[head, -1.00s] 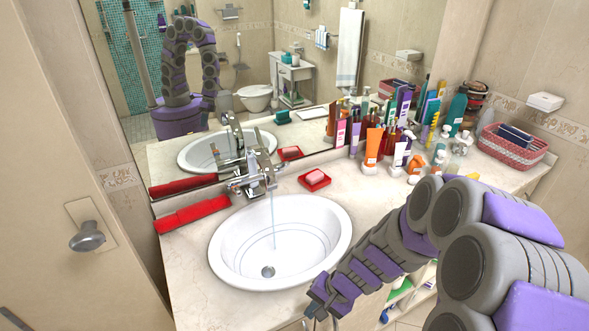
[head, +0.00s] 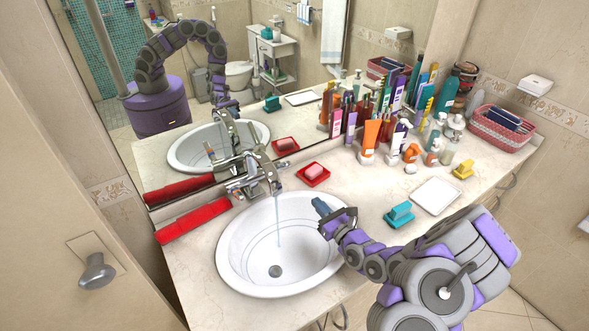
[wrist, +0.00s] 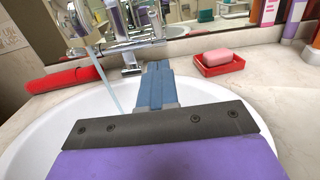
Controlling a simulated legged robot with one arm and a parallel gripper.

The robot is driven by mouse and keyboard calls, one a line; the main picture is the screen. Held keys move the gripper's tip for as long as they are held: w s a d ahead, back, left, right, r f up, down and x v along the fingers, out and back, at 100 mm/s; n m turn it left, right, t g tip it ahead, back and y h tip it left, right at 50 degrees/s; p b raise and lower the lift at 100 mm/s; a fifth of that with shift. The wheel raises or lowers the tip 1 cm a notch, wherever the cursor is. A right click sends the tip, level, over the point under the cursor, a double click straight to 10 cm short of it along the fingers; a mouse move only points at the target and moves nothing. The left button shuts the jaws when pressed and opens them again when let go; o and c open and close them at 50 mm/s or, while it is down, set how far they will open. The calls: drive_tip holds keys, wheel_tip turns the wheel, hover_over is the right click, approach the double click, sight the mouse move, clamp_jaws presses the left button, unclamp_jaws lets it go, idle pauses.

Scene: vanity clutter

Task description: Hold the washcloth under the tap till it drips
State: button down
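The tap (head: 250,180) stands behind the white basin (head: 228,262), and a thin stream of water runs from it. A red, folded cloth-like strip (head: 194,220) lies on the counter left of the tap; it may be the washcloth. My gripper (head: 322,208) is over the basin's right rim, right of the stream and apart from it. A narrow blue piece extends from my gripper (wrist: 155,88) in the wrist view. I cannot tell whether this is its fingers or something held, nor whether it is shut. The red strip also shows in the wrist view (wrist: 64,78).
A pink soap in a red dish (head: 313,180) sits behind the basin. A turquoise block (head: 400,214), a white tray (head: 436,196) and a yellow block (head: 463,169) lie to the right. Several bottles crowd the mirror. A pink basket (head: 500,130) stands farther right.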

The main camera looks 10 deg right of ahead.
drive_tip(key=r+b+x, duration=0.1)
drive_tip(key=r+x, duration=0.1)
drive_tip(key=x, duration=1)
drive_tip(key=shift+w+r+b, duration=0.35)
drive_tip(key=shift+r+b, duration=0.05)
